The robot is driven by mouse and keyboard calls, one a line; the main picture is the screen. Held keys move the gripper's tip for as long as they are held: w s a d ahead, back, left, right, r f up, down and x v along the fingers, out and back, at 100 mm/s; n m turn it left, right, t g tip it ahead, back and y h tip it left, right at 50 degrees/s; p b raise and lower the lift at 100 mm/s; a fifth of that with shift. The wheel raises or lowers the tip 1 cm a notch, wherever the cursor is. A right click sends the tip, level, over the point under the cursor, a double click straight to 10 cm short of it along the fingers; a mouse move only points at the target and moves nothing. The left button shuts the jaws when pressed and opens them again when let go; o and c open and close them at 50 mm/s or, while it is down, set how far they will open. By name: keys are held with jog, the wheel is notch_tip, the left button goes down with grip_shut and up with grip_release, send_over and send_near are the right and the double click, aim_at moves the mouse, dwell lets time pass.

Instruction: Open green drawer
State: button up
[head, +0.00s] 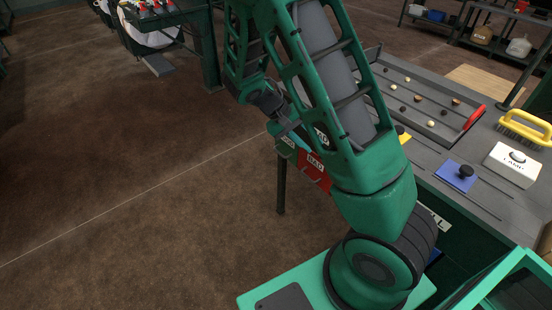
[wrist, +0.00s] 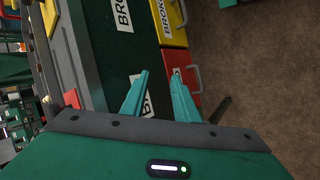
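My gripper (wrist: 160,96) is open, with its two teal fingers apart and nothing seen between them. In the head view, my gripper (head: 302,142) hangs by the drawer fronts at the bench's far end. I cannot make out the green drawer there; my gripper body hides that area.
A yellow drawer (wrist: 168,18) with a handle adjoins the red one. The bench top (head: 440,150) carries a tray of small lumps (head: 415,100), a yellow brush (head: 524,128), a white box (head: 512,164) and a blue plate (head: 456,177). The brown floor (head: 130,190) at left is clear.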

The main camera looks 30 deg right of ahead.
jog(key=w+a+f+n+t+h, duration=0.3)
jog(key=w+a+f+n+t, duration=0.15)
jog(key=f, duration=0.35)
jog(key=w+a+f+n+t+h, duration=0.3)
jog(key=f+t, duration=0.2)
jog(key=f, duration=0.3)
jog(key=w+a+f+n+t+h, duration=0.3)
jog(key=w+a+f+n+t, duration=0.15)
jog(key=f, duration=0.35)
jog(key=x, duration=1.1)
jog(key=shift+d+r+m, duration=0.2)
jog(key=shift+r+m, duration=0.1)
jog(key=shift+s, duration=0.15)
grip_shut()
